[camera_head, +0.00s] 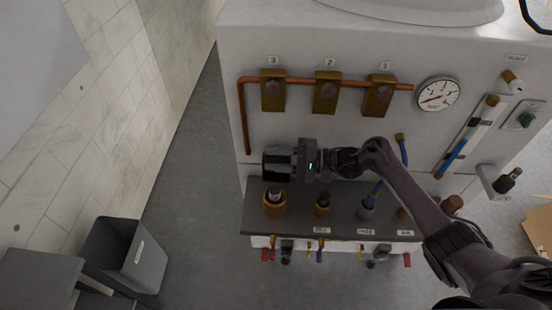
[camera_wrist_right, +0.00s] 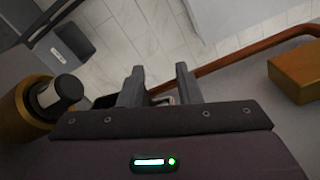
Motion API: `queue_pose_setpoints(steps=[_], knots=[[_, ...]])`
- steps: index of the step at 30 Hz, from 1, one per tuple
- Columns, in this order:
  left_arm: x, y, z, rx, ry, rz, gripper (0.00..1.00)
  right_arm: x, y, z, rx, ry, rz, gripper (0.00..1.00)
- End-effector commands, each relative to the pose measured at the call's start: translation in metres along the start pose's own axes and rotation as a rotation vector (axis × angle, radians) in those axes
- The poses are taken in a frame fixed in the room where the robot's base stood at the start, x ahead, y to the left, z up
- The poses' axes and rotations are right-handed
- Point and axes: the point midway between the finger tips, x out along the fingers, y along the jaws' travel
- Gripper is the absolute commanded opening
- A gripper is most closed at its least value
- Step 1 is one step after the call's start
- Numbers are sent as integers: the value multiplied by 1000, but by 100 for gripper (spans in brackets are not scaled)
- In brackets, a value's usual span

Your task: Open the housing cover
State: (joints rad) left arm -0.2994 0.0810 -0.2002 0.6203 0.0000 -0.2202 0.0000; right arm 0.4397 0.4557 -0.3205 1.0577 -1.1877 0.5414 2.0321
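The white ozone washer (camera_head: 340,120) fills the right half of the head view. Which part is the housing cover is not certain. A brass cylinder with a dark, pale-topped cap (camera_head: 274,201) stands at the left of the washer's grey shelf; a similar capped cylinder shows at the left of the right wrist view (camera_wrist_right: 58,97). My right gripper (camera_head: 268,163) is in front of the panel, just above that cylinder, pointing left. In the right wrist view its fingers (camera_wrist_right: 159,85) are apart, with nothing clearly held. My left gripper is not in view.
A copper pipe (camera_head: 350,82) with three brass blocks (camera_head: 325,93) runs above my gripper. More fittings (camera_head: 322,204) stand along the shelf (camera_head: 345,221). A pressure gauge (camera_head: 437,93) is at upper right. A grey bin (camera_head: 125,255) stands lower left; floor between is clear.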

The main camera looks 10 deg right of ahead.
Motion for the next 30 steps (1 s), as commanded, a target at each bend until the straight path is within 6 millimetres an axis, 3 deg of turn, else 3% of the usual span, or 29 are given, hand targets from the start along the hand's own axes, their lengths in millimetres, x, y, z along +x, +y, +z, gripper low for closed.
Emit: queue_pose_setpoints(steps=[5,18,30], knots=[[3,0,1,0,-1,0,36,-9,2,-1,1,2,2,31],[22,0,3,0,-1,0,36,-73,2,0,0,1,0,31],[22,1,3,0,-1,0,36,-78,0,0,0,0,0,31]])
